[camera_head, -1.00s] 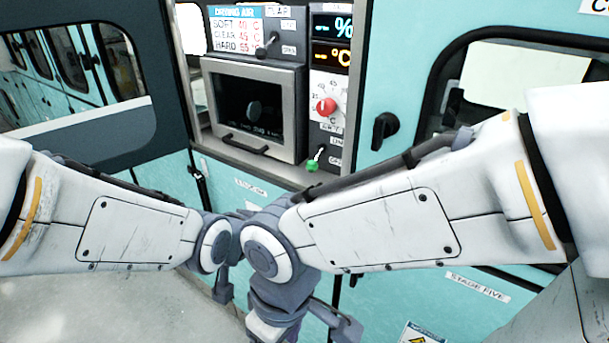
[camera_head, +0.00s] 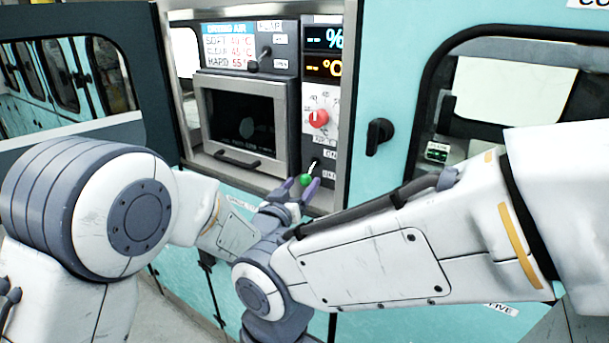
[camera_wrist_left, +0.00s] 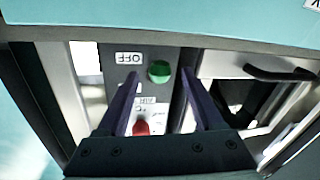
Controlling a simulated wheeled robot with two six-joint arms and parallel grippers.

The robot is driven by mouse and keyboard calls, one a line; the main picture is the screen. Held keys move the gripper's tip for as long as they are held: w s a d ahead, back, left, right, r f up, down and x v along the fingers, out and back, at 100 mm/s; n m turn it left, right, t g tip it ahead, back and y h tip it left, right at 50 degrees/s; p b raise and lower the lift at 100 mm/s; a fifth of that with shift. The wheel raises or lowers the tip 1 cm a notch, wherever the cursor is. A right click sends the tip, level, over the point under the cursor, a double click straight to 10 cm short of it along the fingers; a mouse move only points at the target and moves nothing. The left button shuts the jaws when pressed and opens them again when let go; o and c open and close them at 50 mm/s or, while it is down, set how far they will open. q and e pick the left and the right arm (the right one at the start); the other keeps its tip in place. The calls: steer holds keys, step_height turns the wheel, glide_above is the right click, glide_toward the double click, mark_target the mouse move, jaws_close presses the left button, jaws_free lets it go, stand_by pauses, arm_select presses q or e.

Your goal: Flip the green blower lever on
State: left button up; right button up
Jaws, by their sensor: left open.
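The green blower lever (camera_head: 305,179) has a round green knob on a short stem and points down, toward the lower label. In the left wrist view, which is upside down, the knob (camera_wrist_left: 159,71) is beside the OFF label (camera_wrist_left: 129,58). My left gripper (camera_head: 298,185) is open at the lever, with one purple finger on each side of the knob. In the left wrist view the gripper (camera_wrist_left: 159,88) has the knob between and just beyond its fingertips, with gaps on both sides. My right gripper is out of view; only its arm shows.
A red dial (camera_head: 318,118) is above the lever on the same panel. A dark-windowed drawer or door (camera_head: 240,115) with a handle is to the left, and a black lever with a flap panel (camera_head: 265,52) is above. A black latch (camera_head: 380,135) is on the teal door to the right.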

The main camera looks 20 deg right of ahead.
mark_target(303, 183)
arm_select(q)
steer(key=shift+p+x, duration=0.3)
steer(key=shift+x, duration=1.3)
jaws_close()
